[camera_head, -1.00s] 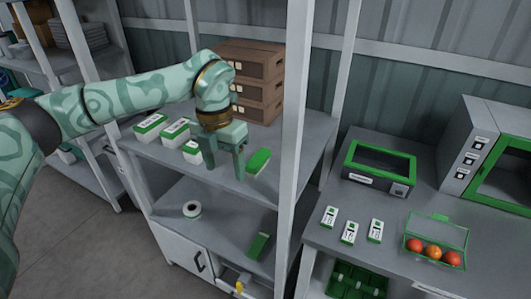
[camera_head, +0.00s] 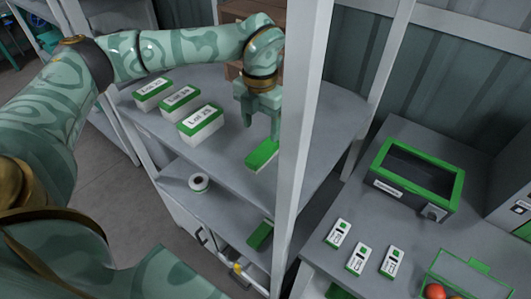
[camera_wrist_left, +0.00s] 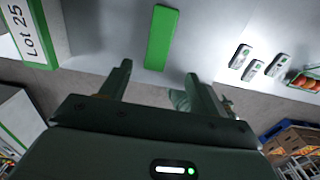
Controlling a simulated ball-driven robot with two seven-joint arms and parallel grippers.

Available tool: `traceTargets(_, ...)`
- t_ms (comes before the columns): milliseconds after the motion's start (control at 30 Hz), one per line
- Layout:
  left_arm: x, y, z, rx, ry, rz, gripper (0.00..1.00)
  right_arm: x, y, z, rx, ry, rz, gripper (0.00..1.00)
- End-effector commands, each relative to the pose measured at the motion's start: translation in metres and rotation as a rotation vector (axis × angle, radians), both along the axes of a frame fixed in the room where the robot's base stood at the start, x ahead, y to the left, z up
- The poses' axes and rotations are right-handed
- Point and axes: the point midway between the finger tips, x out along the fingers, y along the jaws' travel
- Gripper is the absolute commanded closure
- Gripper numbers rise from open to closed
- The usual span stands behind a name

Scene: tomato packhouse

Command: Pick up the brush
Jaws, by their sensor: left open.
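A long green block (camera_head: 262,155), which looks like the brush, lies on the upper grey shelf beside the white upright post. Its bristles cannot be made out. In the left wrist view the green block (camera_wrist_left: 161,38) lies just beyond the fingertips, roughly in line with the gap between them. My left gripper (camera_head: 260,132) points down over the shelf, open and empty, close to the block's far end. It also shows in the left wrist view (camera_wrist_left: 158,70) with fingers apart. My right gripper is not in view.
Several green-and-white lot boxes (camera_head: 201,119) stand left of the gripper. The white post (camera_head: 303,140) rises close on its right. Brown boxes (camera_head: 236,70) stand behind. A tape roll (camera_head: 198,183) and a green item (camera_head: 260,235) sit on the lower shelf. Bare shelf lies between boxes and block.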

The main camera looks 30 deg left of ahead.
Motion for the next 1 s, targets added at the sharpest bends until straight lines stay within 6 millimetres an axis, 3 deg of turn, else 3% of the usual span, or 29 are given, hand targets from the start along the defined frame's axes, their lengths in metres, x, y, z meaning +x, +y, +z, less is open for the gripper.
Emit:
traceTargets(33, 0.0, 0.0, -0.016, 0.0, 0.004, -0.001, 0.38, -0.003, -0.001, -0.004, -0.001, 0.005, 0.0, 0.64)
traceTargets(133, 0.0, 0.0, -0.036, -0.001, 0.004, 0.0, 0.38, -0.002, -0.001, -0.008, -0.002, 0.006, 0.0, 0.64)
traceTargets(467, 0.001, 0.001, -0.063, 0.0, 0.001, 0.0, 0.38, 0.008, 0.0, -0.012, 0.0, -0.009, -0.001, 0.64)
traceTargets(700, 0.003, 0.003, -0.102, 0.0, 0.003, 0.0, 0.38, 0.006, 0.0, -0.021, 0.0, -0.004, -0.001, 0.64)
traceTargets(933, 0.004, 0.003, -0.105, 0.0, -0.002, -0.001, 0.38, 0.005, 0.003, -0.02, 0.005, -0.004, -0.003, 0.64)
traceTargets(967, 0.004, 0.004, -0.105, 0.0, -0.002, -0.001, 0.41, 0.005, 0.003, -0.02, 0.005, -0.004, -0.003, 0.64)
traceTargets(1000, 0.004, 0.004, -0.105, 0.0, -0.002, -0.001, 0.52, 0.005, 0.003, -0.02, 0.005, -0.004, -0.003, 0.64)
